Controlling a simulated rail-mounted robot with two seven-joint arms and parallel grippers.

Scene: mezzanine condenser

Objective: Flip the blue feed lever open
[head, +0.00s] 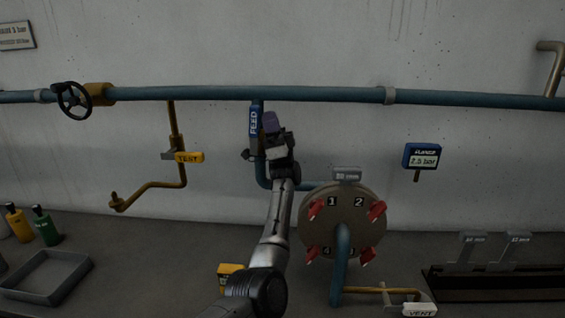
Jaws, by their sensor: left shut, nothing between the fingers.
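The blue feed lever (254,122), marked FEED, stands upright along the vertical drop pipe below the long blue pipe. Its pivot area, low on the drop pipe, is partly hidden by my gripper. My left gripper (272,124) is raised from below, just right of the lever in the picture. My right gripper is not in view.
A round flange (343,222) with red clamps is right of my arm. A yellow vent lever (189,157) and black handwheel (73,100) are left. A gauge (421,156) reads 2.5 bar. A grey tray (47,278) and bottles sit lower left. A dark floor channel (495,284) lies lower right.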

